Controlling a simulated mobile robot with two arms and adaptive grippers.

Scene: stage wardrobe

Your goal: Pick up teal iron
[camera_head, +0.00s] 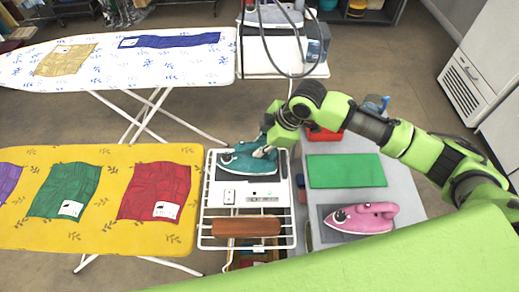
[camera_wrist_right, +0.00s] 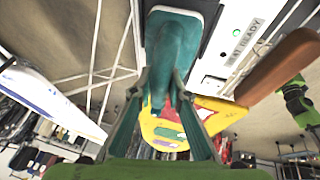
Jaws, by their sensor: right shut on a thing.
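The teal iron (camera_head: 243,163) is at the back of the white wire-rack iron stand (camera_head: 203,205), over its dark rest. In the right wrist view the iron (camera_wrist_right: 180,35) fills the upper middle, its handle between my fingers. My right gripper (camera_head: 268,150) reaches in from the right and is shut on the iron's handle. The right wrist view shows its two fingers (camera_wrist_right: 160,115) along either side of the handle. I cannot tell whether the iron touches the rest. My left gripper is not in view.
A yellow ironing board (camera_head: 100,237) with folded cloths stands left of the stand. A grey table (camera_head: 400,185) to the right holds a green mat (camera_head: 345,171), a pink iron (camera_head: 362,217) and a red tray (camera_head: 325,134). A brown roll (camera_head: 246,227) lies on the stand's front.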

